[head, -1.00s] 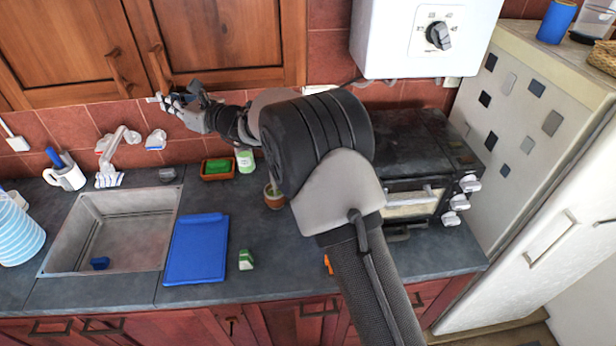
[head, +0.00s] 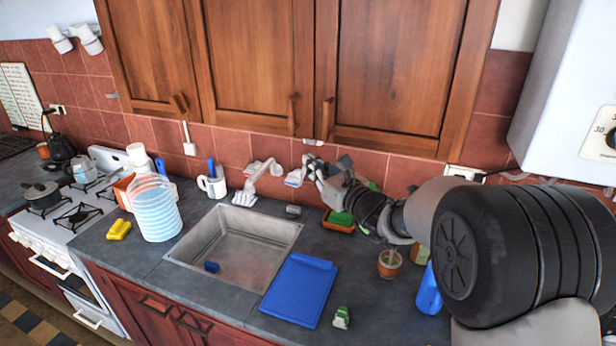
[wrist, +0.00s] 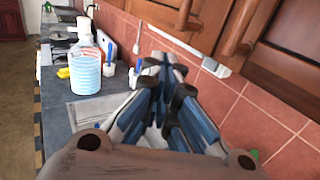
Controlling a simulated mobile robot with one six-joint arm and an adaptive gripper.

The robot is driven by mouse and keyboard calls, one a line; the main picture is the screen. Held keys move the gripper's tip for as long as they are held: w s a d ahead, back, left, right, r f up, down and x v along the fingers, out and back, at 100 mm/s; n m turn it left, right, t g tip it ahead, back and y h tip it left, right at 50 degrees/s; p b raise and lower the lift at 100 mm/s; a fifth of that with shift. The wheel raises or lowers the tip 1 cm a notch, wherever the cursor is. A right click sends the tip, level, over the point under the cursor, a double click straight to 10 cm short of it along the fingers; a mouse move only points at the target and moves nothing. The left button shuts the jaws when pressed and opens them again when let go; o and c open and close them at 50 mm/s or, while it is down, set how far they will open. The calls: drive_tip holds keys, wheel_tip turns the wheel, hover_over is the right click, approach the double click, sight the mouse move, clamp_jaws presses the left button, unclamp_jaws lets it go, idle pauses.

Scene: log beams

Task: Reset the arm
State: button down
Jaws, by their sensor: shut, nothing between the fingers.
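My gripper (head: 313,166) is shut and empty. In the head view it is raised above the counter, in front of the tiled wall and just below the wooden cabinets. It points left, above and right of the sink's back edge. In the wrist view the fingers of my gripper (wrist: 160,75) meet together and cover part of the sink (wrist: 90,108) and faucet area. My arm reaches in from the right side of the head view.
Below lie the sink (head: 182,262), a blue board (head: 300,290), a sponge tray (head: 337,226) and a small pot (head: 389,264). A striped jug (head: 155,210) stands left. Wooden cabinets (head: 255,65) hang close above my gripper. The stove (head: 60,235) is far left.

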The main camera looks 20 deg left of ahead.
drive_tip(key=s, duration=0.3)
drive_tip(key=shift+a+r, duration=0.2)
drive_tip(key=s+d+f+n+g+h+b, duration=0.1)
drive_tip(key=s+d+n+g+b, duration=0.25)
drive_tip(key=s+n, duration=0.5)
drive_tip(key=s+d+f+n+g+h+b, duration=0.15)
drive_tip(key=s+d+n+g, duration=0.35)
drive_tip(key=s, duration=0.7)
drive_tip(key=s+d+f+n+h+b, duration=0.2)
drive_tip(key=s+d+f+n+h, duration=0.2)
drive_tip(key=d, duration=0.5)
drive_tip(key=s+d+f+n+t+h+b, duration=0.1)
drive_tip(key=s+d+f+n+h, duration=0.3)
drive_tip(key=s+d, duration=0.3)
drive_tip(key=s+d+f+n+t+h+b, duration=0.1)
drive_tip(key=s+d+f+n+h, duration=0.3)
drive_tip(key=d, duration=0.6)
wheel_tip(320, 180, down, 2)
drive_tip(key=s+b, duration=0.1)
drive_tip(key=s, duration=0.1)
drive_tip(key=shift+s+d+b, duration=0.3)
drive_tip(key=shift+d, duration=0.05)
